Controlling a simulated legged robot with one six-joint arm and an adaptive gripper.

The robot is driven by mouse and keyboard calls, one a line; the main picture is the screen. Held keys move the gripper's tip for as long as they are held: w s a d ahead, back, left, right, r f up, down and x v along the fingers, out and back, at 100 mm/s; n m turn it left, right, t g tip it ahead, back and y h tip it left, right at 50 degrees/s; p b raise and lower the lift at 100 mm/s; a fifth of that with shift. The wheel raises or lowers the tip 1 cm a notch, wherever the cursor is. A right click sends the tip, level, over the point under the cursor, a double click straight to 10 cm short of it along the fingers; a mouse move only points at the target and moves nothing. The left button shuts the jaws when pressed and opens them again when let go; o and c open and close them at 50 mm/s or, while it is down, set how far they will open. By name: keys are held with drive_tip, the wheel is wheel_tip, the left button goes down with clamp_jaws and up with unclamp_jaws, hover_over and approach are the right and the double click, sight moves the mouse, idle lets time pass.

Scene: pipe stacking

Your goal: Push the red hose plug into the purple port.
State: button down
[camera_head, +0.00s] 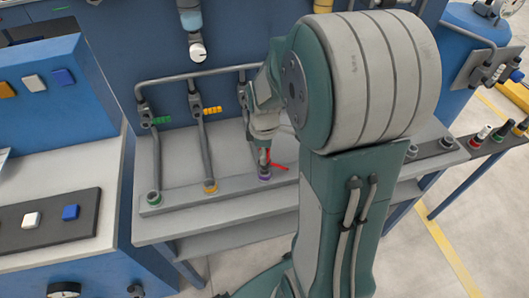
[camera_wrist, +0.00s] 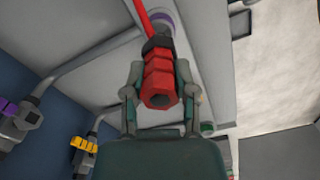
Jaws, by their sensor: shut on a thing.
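My gripper (camera_head: 264,152) is shut on the red plug, with a finger on either side of it in the wrist view (camera_wrist: 159,84). The red plug (camera_wrist: 159,78) is ribbed, with a dark collar at its far end. The purple port (camera_head: 264,174) is on the grey bench strip, directly below my gripper. In the wrist view the purple ring (camera_wrist: 163,21) lies just beyond the plug's dark collar. I cannot tell whether the plug's tip is inside the port. A red piece (camera_head: 278,166) sticks out to the right beside the port.
A green port (camera_head: 153,197) and an orange port (camera_head: 210,187) lie to the left, with grey pipes rising from them. Green (camera_head: 161,120) and yellow (camera_head: 212,110) valve handles are on the pipes behind. Several other plugs, one red (camera_head: 482,133), stand at the right. My arm hides part of the bench.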

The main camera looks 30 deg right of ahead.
drive_tip(key=shift+f, duration=1.55)
idle(0.9)
drive_tip(key=shift+c, duration=1.7)
unclamp_jaws()
drive_tip(key=shift+r, duration=0.1)
wheel_tip(320, 180, up, 12)
drive_tip(key=shift+f, duration=0.1)
drive_tip(key=s+a+r+m+t, duration=0.5)
drive_tip(key=s+a+r+m, duration=0.3)
drive_tip(key=s+a+m, duration=0.2)
drive_tip(key=s, duration=0.2)
drive_tip(key=shift+s+a+t, duration=0.3)
drive_tip(key=shift+a, duration=0.1)
